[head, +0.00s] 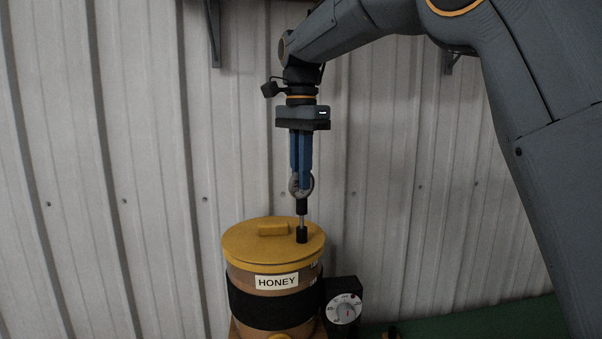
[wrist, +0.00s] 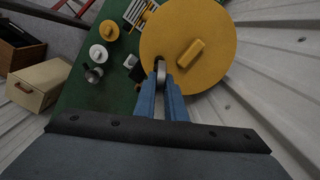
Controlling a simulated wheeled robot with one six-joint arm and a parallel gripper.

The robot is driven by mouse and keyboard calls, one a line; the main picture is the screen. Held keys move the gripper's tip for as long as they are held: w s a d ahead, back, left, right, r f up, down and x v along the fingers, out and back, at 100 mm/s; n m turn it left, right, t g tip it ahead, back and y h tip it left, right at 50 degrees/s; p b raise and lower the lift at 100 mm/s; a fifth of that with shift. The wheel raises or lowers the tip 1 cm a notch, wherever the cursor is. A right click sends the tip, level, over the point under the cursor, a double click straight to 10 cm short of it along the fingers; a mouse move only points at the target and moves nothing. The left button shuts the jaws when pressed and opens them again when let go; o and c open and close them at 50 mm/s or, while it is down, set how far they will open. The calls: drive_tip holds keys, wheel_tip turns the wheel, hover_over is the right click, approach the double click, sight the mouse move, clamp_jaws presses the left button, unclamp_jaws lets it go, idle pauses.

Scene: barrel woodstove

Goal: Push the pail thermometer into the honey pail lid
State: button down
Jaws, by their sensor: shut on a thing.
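The honey pail (head: 272,290) is amber with a dark band and a HONEY label. Its yellow lid (head: 255,243) has a raised block handle and shows as a disc in the wrist view (wrist: 205,70). My gripper (head: 301,185) points down above the lid's right part, its blue fingers shut on the pail thermometer (head: 302,207), around its round grey head. The thermometer is upright. Its thin stem runs down into a short black collar (head: 301,235) on the lid. The stem's lower end is hidden. In the wrist view the thermometer head (wrist: 160,68) shows edge-on between the fingertips.
A black box with a round dial (head: 343,308) stands right beside the pail. The wrist view shows a green surface (wrist: 95,115) with small white and metal items, and a cream box (wrist: 37,84) at left. A corrugated wall stands close behind.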

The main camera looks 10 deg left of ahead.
drive_tip(key=shift+f+b, duration=0.45)
drive_tip(key=shift+f, duration=0.65)
drive_tip(key=c, duration=1.7)
unclamp_jaws()
drive_tip(key=shift+c, duration=0.2)
drive_tip(key=shift+r, duration=0.1)
drive_tip(key=shift+r+p, duration=0.85)
drive_tip(key=shift+r, duration=2.05)
